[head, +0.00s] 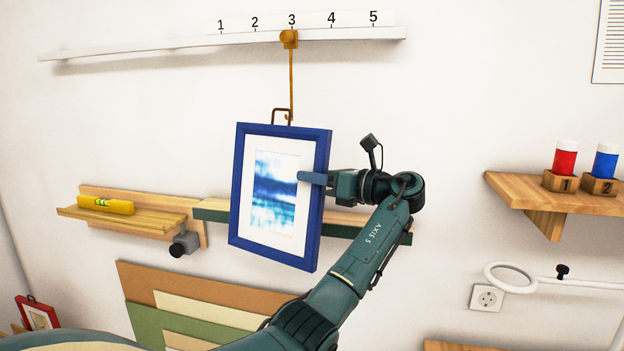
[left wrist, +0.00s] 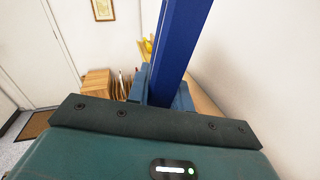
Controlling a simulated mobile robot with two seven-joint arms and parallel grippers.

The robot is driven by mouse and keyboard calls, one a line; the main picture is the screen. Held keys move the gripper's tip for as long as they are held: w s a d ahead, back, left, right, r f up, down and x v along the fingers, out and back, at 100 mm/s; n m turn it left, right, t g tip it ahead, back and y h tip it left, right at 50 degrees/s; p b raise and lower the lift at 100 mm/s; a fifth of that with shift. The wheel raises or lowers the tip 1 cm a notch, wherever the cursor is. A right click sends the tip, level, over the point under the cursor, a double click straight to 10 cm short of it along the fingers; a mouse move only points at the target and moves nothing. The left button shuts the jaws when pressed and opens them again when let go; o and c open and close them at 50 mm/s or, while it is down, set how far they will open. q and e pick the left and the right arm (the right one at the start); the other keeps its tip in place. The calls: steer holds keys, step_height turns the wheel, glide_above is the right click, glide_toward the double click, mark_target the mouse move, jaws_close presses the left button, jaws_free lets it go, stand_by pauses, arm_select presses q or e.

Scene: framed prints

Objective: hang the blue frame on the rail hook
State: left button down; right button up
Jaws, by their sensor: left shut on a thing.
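The blue frame (head: 239,190) holds a white mat and a blue seascape print. It hangs in the air before the wall, tilted slightly. My left gripper (head: 313,178) is shut on its right side bar. In the left wrist view the blue bar (left wrist: 178,45) stands between my fingers. A brown wire hanger loop (head: 281,111) rises from its top edge. The rail hook (head: 291,80) is a thin orange rod hanging from a slider below number 3. Its curled lower end overlaps the loop's right part in the head view; I cannot tell whether they engage. My right gripper is out of view.
The white rail (head: 180,46) crosses the wall above. Behind the frame is a green-edged shelf (head: 350,222); a wooden ledge (head: 130,216) with a yellow level (head: 106,205) is left. At right a shelf (head: 540,193) carries red and blue bottles. Wall around the hook is bare.

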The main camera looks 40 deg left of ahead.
arm_select(q)
steer(key=shift+w+a+f, duration=0.2)
steer(key=shift+w+a, duration=0.1)
steer(key=shift+w, duration=0.3)
steer(key=shift+w+a+f, duration=0.15)
steer(key=shift+w+a, duration=0.2)
steer(key=shift+w, duration=0.2)
steer(key=shift+w+a+f, duration=0.2)
steer(key=shift+w+a, duration=0.1)
steer(key=shift+w, duration=0.3)
steer(key=c, duration=1.2)
jaws_free()
steer(key=shift+c, duration=0.2)
steer(key=shift+o, duration=0.4)
steer(key=shift+f, duration=0.2)
